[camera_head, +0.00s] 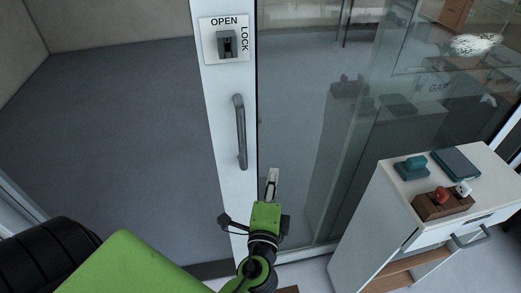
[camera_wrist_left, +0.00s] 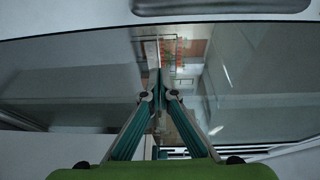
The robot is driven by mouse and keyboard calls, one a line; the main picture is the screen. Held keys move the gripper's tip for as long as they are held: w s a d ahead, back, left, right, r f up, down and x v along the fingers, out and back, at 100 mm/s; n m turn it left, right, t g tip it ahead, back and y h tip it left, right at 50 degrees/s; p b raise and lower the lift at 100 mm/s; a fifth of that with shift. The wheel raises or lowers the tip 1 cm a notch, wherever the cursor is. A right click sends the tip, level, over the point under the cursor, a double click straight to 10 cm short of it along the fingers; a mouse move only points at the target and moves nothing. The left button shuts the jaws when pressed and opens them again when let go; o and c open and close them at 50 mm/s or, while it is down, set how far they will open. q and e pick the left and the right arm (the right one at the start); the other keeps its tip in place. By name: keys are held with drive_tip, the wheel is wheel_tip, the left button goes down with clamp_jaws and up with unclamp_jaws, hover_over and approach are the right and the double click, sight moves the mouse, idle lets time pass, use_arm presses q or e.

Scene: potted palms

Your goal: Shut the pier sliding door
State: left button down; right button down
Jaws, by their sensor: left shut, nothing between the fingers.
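The sliding door is a glass panel (camera_head: 300,120) with a white vertical frame (camera_head: 215,110). A grey bar handle (camera_head: 240,132) stands upright on that frame, below an OPEN/LOCK plate with a grey latch (camera_head: 227,44). The doorway left of the frame is open, with grey floor beyond. My left gripper (camera_head: 272,175) is shut and empty, just right of the frame and below the handle, in front of the glass. In the left wrist view its fingers (camera_wrist_left: 156,80) meet at the tips before the glass. I cannot tell whether they touch it. My right gripper is not in view.
A white cabinet (camera_head: 375,225) stands at the right, close to the glass. On it are a teal stamp (camera_head: 411,168), a dark teal box (camera_head: 456,164) and a brown block with red and white pieces (camera_head: 443,205). The doorway floor (camera_head: 110,120) is clear.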

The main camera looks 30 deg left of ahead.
sight(262, 140)
use_arm(q)
drive_tip(key=w+a+p, duration=0.1)
drive_tip(key=w, duration=0.2)
drive_tip(key=w+a+r+p, duration=0.1)
drive_tip(key=w+a, duration=0.1)
drive_tip(key=w, duration=0.1)
drive_tip(key=w+a+r+p, duration=0.1)
drive_tip(key=w+p, duration=0.1)
drive_tip(key=w, duration=0.1)
drive_tip(key=shift+w+a+r, duration=0.1)
drive_tip(key=shift+a+r, duration=0.05)
drive_tip(key=shift+a, duration=0.2)
drive_tip(key=s+a, duration=0.1)
drive_tip(key=s+a+p, duration=0.1)
drive_tip(key=shift+s+a+y, duration=0.2)
drive_tip(key=shift+s+y, duration=0.1)
drive_tip(key=shift+y, duration=0.1)
drive_tip(key=shift+s+a+f, duration=0.2)
drive_tip(key=shift+s+a, duration=0.05)
drive_tip(key=shift+w, duration=0.1)
